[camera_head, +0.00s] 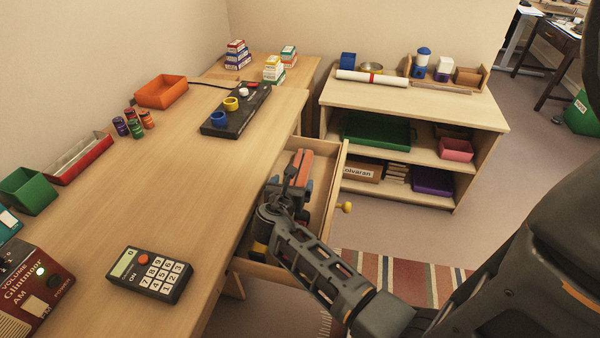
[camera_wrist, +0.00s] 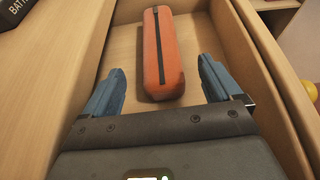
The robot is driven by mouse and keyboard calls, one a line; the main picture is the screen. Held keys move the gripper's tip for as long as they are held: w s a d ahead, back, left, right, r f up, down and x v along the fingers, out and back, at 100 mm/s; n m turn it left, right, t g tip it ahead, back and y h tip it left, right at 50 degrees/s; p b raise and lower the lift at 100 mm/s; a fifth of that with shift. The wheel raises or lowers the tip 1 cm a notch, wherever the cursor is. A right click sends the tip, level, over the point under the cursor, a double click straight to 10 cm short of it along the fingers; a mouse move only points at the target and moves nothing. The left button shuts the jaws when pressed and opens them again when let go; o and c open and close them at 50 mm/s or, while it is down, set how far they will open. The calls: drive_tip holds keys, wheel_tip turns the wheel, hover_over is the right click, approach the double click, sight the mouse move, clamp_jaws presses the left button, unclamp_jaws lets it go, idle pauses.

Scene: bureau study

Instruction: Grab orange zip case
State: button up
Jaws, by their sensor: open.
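The orange zip case (camera_wrist: 172,60) lies in an open drawer (camera_wrist: 125,42), with a dark zip running along its top. My gripper (camera_wrist: 165,85) is open, with one blue finger on each side of the near end of the case. There is a gap between each finger and the case. In the head view the case (camera_head: 302,168) shows partly beyond my gripper (camera_head: 292,185), which reaches into the drawer (camera_head: 325,195). My arm hides part of the drawer's near end.
The drawer walls stand close on both sides, with a yellow knob (camera_head: 346,207) on the front. The desk top (camera_head: 190,150) is to the left, bearing a calculator (camera_head: 150,273) and a dark control box (camera_head: 236,110). A low shelf (camera_head: 415,105) stands behind the drawer.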

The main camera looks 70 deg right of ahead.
sight(297, 175)
drive_tip(key=x, duration=0.6)
drive_tip(key=shift+b, duration=0.35)
drive_tip(key=c, duration=1.1)
